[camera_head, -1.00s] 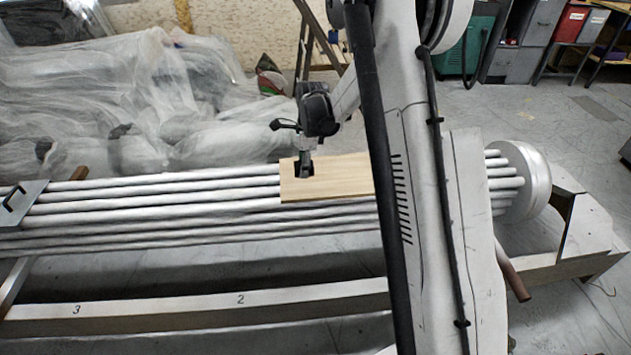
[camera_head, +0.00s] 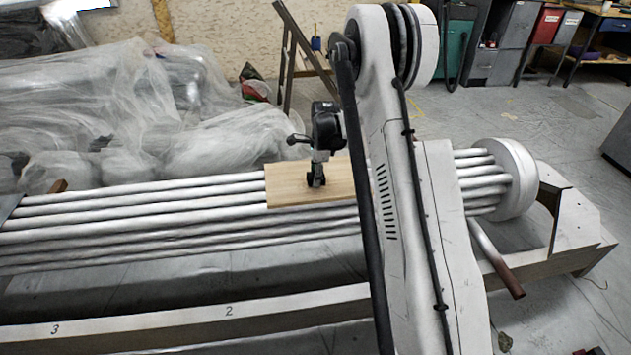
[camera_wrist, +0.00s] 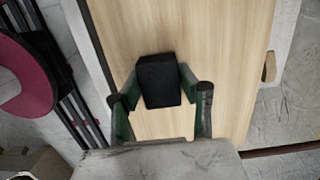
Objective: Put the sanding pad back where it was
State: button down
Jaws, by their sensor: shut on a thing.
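The sanding pad (camera_wrist: 160,82) is a small black block between my gripper's fingers in the wrist view. My gripper (camera_wrist: 160,97) is shut on it, with one green and dark finger at each side. In the head view my gripper (camera_head: 316,182) points down at the pale wooden board (camera_head: 286,190), over its middle part. The pad is only a small dark shape there. The board also fills much of the wrist view (camera_wrist: 225,60). I cannot tell whether the pad touches the board. My arm hides the board's right end in the head view.
The board lies across several long silvery tubes (camera_head: 130,208), which end at a round drum (camera_head: 515,180) on the right. A numbered beam (camera_head: 180,318) runs in front. Sheeted objects (camera_head: 90,100) stand behind at left. Open floor (camera_head: 560,120) shows at right.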

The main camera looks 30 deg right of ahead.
jog(key=shift+f, duration=0.5)
jog(key=shift+f, duration=0.15)
jog(key=c, duration=1.2)
grip_release()
jog(key=shift+o, duration=0.2)
